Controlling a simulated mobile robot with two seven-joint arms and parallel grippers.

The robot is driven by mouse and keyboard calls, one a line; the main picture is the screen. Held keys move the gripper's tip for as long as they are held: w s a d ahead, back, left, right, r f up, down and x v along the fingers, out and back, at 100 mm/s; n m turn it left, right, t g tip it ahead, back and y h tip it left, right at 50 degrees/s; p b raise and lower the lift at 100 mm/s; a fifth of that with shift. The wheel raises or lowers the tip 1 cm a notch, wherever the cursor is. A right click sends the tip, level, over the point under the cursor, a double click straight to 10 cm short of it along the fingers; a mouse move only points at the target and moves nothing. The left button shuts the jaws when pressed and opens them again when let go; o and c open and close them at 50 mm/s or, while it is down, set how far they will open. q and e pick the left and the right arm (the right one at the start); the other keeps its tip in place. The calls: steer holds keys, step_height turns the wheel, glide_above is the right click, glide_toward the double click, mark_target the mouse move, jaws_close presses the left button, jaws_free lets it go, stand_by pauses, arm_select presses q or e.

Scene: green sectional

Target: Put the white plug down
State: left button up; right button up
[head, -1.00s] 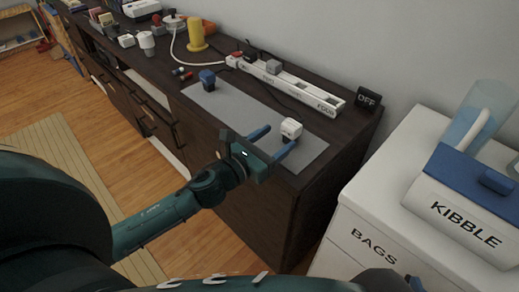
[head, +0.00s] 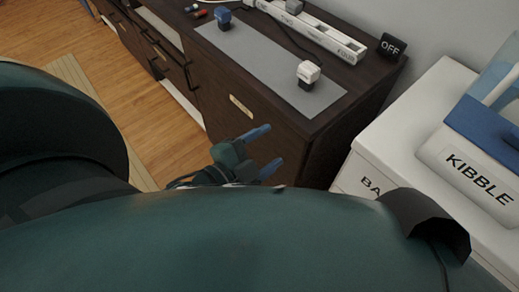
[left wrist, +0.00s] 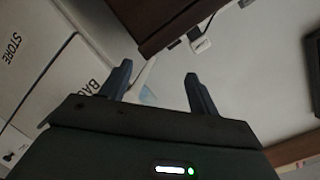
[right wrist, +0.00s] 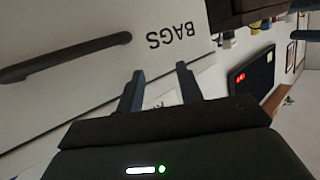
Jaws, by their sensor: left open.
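The white plug (head: 308,74) stands on the right part of the grey mat (head: 262,60) on the dark cabinet top, with nothing holding it. My left gripper (head: 268,150) is open and empty in front of the cabinet, below its top edge and apart from the plug. Its two blue fingers also show apart in the left wrist view (left wrist: 160,88). My right gripper (right wrist: 158,85) shows in the right wrist view with its fingers apart and nothing between them, facing a white front marked BAGS.
A blue plug (head: 222,17) stands at the mat's far left end. A white power strip (head: 325,36) lies behind the mat, beside a black OFF sign (head: 391,47). A white cabinet with a KIBBLE box (head: 470,165) stands at right.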

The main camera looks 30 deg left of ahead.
arm_select(q)
steer(key=s+n, duration=0.1)
steer(key=n, duration=0.2)
steer(key=s+n, duration=0.1)
steer(key=n, duration=0.3)
steer(key=s+d+n+g, duration=0.1)
steer(key=s+n, duration=0.1)
steer(key=n, duration=0.2)
steer(key=shift+s, duration=0.1)
arm_select(e)
steer(key=shift+w+a, duration=0.1)
steer(key=shift+w, duration=0.05)
steer(key=shift+r, duration=0.1)
arm_select(q)
steer(key=r+g+p, duration=0.1)
steer(key=p, duration=0.5)
steer(key=r+g+p, duration=0.1)
steer(key=p, duration=0.5)
steer(key=r+g+y+p, duration=0.1)
steer(key=r+p, duration=0.1)
steer(key=p, duration=0.4)
steer(key=shift+w+d+m+g, duration=0.25)
steer(key=shift+w+m+g, duration=0.05)
steer(key=shift+w, duration=0.1)
arm_select(e)
steer(key=r+g, duration=0.2)
steer(key=r+g+h, duration=0.1)
steer(key=shift+w+a+r+n+g, duration=0.25)
steer(key=shift+r+n+g, duration=0.05)
steer(key=shift+r, duration=0.05)
